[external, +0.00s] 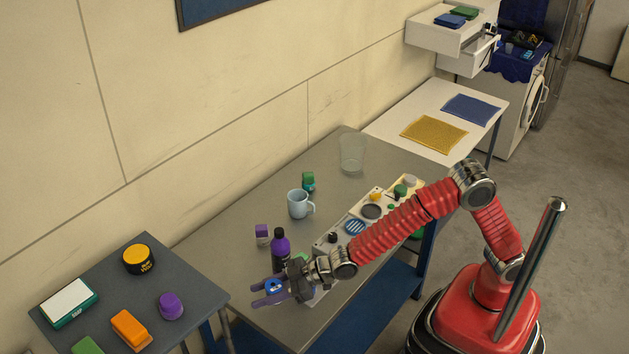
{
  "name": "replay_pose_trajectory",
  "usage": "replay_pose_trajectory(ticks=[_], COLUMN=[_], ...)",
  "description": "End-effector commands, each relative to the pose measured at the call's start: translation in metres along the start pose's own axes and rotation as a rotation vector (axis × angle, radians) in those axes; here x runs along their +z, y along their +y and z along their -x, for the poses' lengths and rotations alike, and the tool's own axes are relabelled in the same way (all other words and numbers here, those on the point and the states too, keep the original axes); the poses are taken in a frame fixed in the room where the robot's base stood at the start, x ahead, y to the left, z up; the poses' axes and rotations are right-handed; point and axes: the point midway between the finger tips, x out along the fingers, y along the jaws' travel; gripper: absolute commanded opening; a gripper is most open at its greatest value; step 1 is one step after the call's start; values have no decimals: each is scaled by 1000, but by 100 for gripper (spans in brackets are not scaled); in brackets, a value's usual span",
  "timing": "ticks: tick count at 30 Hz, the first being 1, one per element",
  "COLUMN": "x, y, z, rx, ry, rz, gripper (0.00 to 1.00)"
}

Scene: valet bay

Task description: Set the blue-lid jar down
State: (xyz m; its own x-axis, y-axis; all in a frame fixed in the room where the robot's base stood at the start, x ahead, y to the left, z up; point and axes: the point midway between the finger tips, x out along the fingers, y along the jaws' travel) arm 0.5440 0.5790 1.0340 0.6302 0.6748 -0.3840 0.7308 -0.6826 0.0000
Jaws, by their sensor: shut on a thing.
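The blue-lid jar (273,286) shows as a small blue top between the fingers of my gripper (268,292). My gripper is shut on it over the near left end of the grey table (215,243). The fingers hide most of the jar's body. I cannot tell whether its base touches the table. A dark bottle with a purple cap (281,248) stands just behind my gripper.
A pale blue mug (298,204), a green-capped item (308,181), a clear tumbler (352,154) and a small purple item (262,233) stand farther back. A long panel (330,240) runs along the table's right side. A separate dark table (110,290) stands left.

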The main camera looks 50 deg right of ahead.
Motion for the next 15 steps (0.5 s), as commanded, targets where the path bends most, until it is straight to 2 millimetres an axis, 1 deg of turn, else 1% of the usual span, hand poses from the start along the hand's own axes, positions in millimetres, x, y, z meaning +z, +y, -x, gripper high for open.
replay_pose_trajectory(ticks=[3, 15], x=[-10, -34], y=[4, 16], z=[-4, -10], rx=[25, 99], ry=[2, 3], rz=[-12, -42], gripper=[16, 16])
